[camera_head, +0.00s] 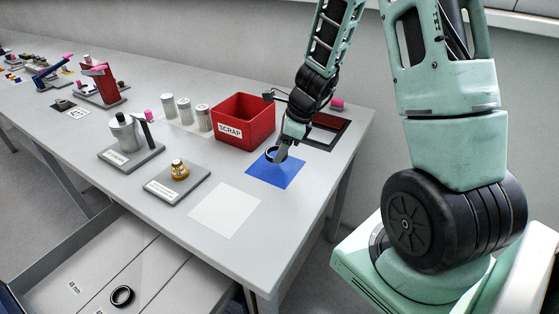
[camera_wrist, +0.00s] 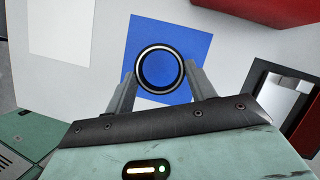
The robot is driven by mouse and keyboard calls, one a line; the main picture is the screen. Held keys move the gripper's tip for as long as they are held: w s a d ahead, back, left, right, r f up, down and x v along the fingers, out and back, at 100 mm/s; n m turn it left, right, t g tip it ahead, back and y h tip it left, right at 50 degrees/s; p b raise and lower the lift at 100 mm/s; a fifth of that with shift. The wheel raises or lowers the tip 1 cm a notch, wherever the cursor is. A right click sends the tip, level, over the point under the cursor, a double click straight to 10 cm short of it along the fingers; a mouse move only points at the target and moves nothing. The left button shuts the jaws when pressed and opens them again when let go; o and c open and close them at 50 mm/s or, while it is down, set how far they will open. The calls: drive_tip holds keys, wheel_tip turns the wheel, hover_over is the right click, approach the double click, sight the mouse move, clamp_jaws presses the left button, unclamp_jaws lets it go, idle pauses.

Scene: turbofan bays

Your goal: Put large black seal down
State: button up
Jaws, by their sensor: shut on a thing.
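The large black seal (camera_wrist: 160,71) is a black ring with a pale inner edge. My gripper (camera_wrist: 160,78) is shut on it, with one finger on each side of the ring. In the head view my gripper (camera_head: 277,153) and the seal are over the blue mat (camera_head: 276,174) at the right end of the table. In the wrist view the blue mat (camera_wrist: 196,50) shows around and through the ring. I cannot tell whether the seal touches the mat.
The red SCRAP bin (camera_head: 243,121) stands behind the blue mat. A white mat (camera_head: 225,209) lies in front left, and a black-framed tray (camera_head: 327,133) lies to the right. Another black ring (camera_head: 121,296) lies in the open drawer. Metal canisters (camera_head: 186,112) stand behind.

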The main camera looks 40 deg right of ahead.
drive_tip(key=shift+f+b, duration=0.55)
drive_tip(key=shift+f, duration=1.3)
drive_tip(key=shift+f, duration=0.2)
drive_tip(key=o, duration=1)
